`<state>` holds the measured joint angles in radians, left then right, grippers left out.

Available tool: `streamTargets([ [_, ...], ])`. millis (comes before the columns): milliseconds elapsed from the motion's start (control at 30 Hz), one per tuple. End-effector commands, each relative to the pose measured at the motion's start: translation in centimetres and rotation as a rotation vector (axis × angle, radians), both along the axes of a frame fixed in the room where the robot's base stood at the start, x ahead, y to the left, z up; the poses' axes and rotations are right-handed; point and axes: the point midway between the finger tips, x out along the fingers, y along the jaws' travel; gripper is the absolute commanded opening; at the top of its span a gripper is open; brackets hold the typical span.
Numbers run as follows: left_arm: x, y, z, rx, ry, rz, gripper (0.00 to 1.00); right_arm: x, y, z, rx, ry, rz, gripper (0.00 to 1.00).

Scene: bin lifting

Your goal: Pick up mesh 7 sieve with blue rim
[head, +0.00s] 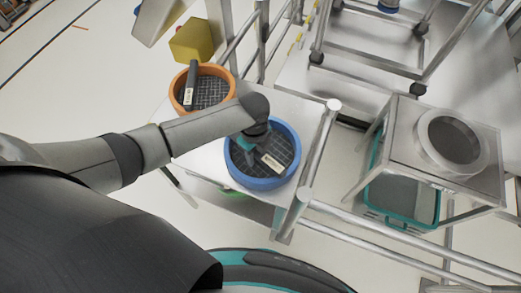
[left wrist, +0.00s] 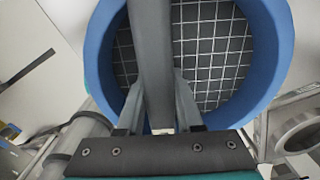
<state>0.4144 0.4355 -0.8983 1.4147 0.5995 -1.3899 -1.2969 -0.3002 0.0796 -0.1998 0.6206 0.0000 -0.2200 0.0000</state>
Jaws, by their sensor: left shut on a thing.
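The sieve with the blue rim (head: 262,183) is at the front of the steel table, with a dark mesh and a dark bar across it bearing a pale label (head: 273,163). My left gripper (head: 247,143) is over the sieve's upper left part. In the left wrist view, the blue rim (left wrist: 278,50) and square mesh (left wrist: 215,45) fill the upper part. There my left gripper (left wrist: 160,100) is shut on the dark bar (left wrist: 152,50), one finger on each side. I cannot tell whether the sieve touches the table. My right gripper is not in view.
An orange-rimmed sieve (head: 176,86) with a similar bar stands behind on the same table (head: 292,108). A yellow block (head: 192,40) is beyond it. Steel rails (head: 322,140) run along the right side. A frame with a round ring (head: 476,160) and a teal-rimmed bin (head: 400,218) stands right.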

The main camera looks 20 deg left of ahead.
Motion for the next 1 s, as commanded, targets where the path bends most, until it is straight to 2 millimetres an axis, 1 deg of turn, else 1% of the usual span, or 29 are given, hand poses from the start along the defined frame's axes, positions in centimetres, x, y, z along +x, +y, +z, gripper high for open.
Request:
streamTargets([
  [33,0.00,0.03,0.00,0.000,0.000,0.000,0.15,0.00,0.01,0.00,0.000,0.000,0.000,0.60],
  [167,0.00,0.03,0.00,0.000,0.000,0.000,0.00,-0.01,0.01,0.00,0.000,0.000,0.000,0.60],
  [1000,0.01,0.05,0.01,0.001,0.000,0.001,0.00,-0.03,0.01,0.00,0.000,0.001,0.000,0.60],
])
